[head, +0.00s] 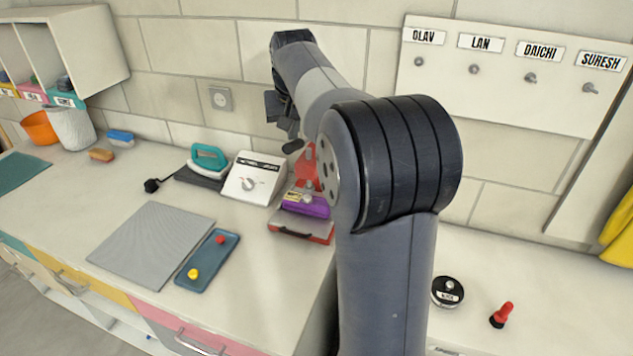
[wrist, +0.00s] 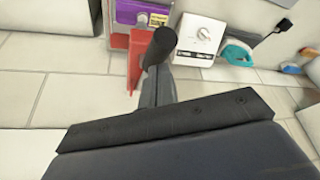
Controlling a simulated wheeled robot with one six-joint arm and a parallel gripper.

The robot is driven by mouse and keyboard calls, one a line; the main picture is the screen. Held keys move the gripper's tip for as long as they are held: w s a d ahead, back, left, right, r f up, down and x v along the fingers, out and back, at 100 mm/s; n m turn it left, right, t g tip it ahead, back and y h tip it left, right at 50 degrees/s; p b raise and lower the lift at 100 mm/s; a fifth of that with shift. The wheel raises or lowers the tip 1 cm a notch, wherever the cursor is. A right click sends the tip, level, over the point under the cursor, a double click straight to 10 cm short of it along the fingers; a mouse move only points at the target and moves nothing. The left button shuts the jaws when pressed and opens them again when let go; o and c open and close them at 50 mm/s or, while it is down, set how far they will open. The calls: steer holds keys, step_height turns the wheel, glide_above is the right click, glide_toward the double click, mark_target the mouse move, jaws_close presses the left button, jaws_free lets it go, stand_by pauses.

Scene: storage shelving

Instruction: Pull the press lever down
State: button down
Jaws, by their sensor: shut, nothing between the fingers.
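The press (head: 304,172) is red and stands on the counter near the wall, partly hidden behind my arm in the head view. Its red frame also shows in the wrist view (wrist: 136,62). A black grip, apparently the end of the press lever, shows in the head view (head: 292,146) and in the wrist view (wrist: 161,44). My gripper (head: 289,128) is shut and empty, just above the black grip. In the wrist view its closed fingers (wrist: 155,88) point at the grip and overlap it; I cannot tell whether they touch. The rest of the lever is hidden.
The wall is close behind. A grey mat (head: 150,243) and a blue tray (head: 213,262) lie nearer.

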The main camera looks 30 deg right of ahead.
step_height(320, 180, up, 13)
steer(key=p, duration=0.6)
steer(key=shift+f, duration=0.2)
steer(key=shift+f, duration=2.35)
steer(key=shift+a, duration=0.1)
